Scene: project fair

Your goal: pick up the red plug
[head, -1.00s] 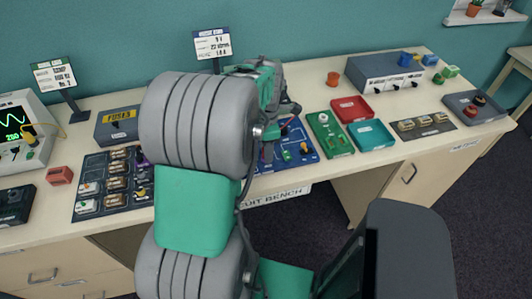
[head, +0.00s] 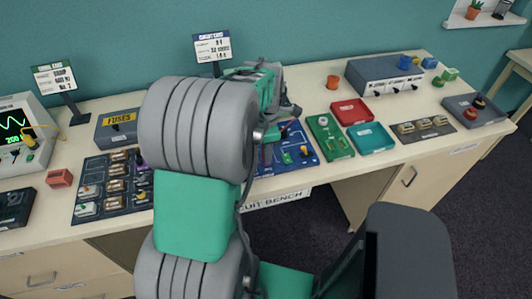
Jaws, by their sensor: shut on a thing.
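My gripper (head: 268,140) is at the blue circuit board (head: 308,163) in the middle of the bench, mostly hidden behind my own arm. A small dark red piece, which looks like the red plug (head: 267,154), shows at the jaws beside the arm. The gripper is shut on it, though the fingertips are hard to see. I cannot tell whether the plug is touching the board. A green plug (head: 287,158) and a yellow plug (head: 304,151) stand on the board just to the right.
Right of the board are a green board (head: 338,147), a red tray (head: 342,118) and a teal tray (head: 363,146). A dark fuse board (head: 138,205) lies left of my arm. A grey box (head: 365,83) stands at the back right. Two sign stands rise at the back.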

